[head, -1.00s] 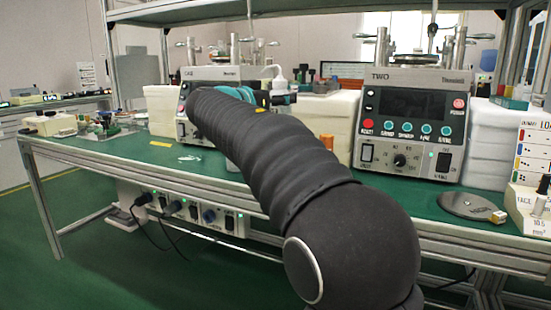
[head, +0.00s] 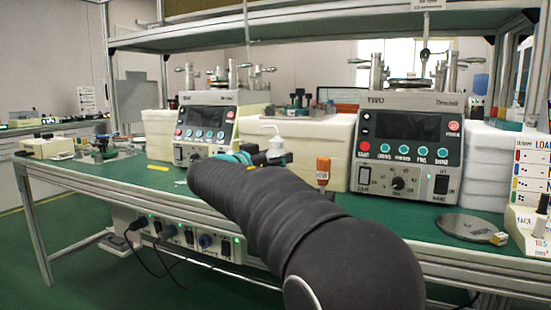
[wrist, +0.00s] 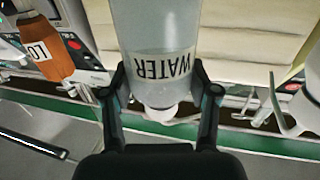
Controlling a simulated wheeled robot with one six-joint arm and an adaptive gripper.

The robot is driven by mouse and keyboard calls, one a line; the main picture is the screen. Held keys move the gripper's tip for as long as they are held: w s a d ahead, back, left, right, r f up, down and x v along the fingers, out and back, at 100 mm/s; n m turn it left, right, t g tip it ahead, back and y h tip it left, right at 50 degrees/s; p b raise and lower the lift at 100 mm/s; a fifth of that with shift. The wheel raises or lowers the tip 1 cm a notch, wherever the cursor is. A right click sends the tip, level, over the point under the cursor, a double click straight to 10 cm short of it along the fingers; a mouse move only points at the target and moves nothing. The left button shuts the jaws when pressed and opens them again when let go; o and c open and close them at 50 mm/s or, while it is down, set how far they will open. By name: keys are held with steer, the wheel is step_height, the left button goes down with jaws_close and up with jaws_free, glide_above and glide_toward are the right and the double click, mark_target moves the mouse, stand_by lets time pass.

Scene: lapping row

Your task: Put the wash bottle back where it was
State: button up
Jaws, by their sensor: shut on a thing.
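The wash bottle (wrist: 158,70) is a clear bottle with a "WATER" label that appears upside down in the wrist view. My gripper (wrist: 162,92) is shut on it, one finger on each side close to its white cap. In the head view, the bottle's white cap and bent spout (head: 272,140) show above my gripper (head: 252,157), in front of the left machine and the white blocks. My arm hides the lower part of the bottle there, so I cannot tell whether its base touches the green bench (head: 130,174).
The machine marked TWO (head: 408,150) is farther right, the left machine (head: 205,125) behind. A round metal plate (head: 463,227) lies at the right.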

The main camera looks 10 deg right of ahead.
steer(key=shift+f, duration=0.15)
steer(key=o, duration=1.6)
steer(key=shift+c, duration=0.2)
steer(key=v, duration=1.2)
steer(key=shift+b, duration=0.4)
steer(key=shift+d, duration=0.1)
